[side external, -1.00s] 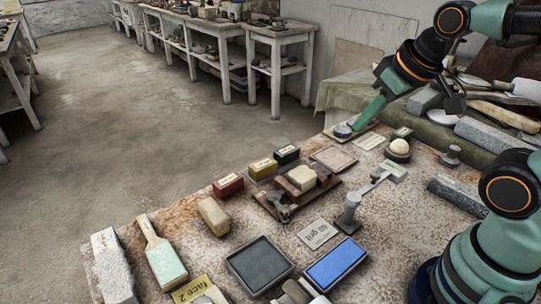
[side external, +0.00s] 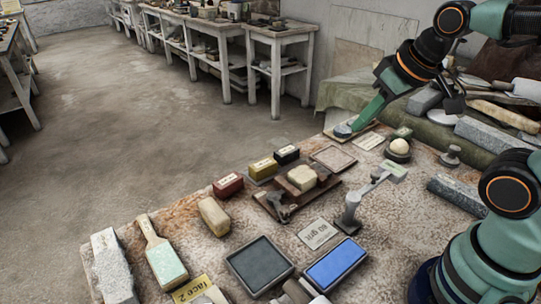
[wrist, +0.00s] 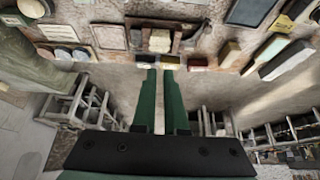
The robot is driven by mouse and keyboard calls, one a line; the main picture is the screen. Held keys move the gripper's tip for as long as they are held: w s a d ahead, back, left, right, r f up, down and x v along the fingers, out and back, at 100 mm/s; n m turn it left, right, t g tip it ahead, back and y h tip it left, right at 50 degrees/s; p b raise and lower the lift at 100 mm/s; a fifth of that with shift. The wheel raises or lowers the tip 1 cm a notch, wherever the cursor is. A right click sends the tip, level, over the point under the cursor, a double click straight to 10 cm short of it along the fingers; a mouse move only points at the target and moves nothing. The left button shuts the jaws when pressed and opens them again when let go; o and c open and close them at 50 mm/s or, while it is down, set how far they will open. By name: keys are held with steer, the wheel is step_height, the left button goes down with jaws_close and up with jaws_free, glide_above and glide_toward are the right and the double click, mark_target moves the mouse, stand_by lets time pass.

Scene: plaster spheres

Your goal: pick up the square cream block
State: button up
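The square cream block (side external: 302,178) sits on a brown wooden fixture (side external: 327,190) in the middle of the bench. It also shows near the top centre of the wrist view (wrist: 160,40). My gripper (side external: 362,124) is behind and to the right of the block in the side view, near a dark round piece, clear of the block. In the wrist view its two green fingers (wrist: 160,71) stand apart with an empty gap between them, below the block in the picture.
Red (side external: 228,185), yellow (side external: 263,168) and black (side external: 287,155) blocks stand in a row behind the fixture. A longer tan block (side external: 213,216) lies to the left. A grey metal stand (side external: 350,210) rises to the right. A cream ball (side external: 399,147) sits near my gripper.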

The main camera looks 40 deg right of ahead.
steer(key=o, duration=1.2)
steer(key=shift+o, duration=0.2)
steer(key=m+g, duration=0.6)
steer(key=m, duration=1.2)
glide_above(302, 174)
step_height(302, 174, down, 12)
steer(key=r, duration=0.1)
step_height(302, 174, down, 12)
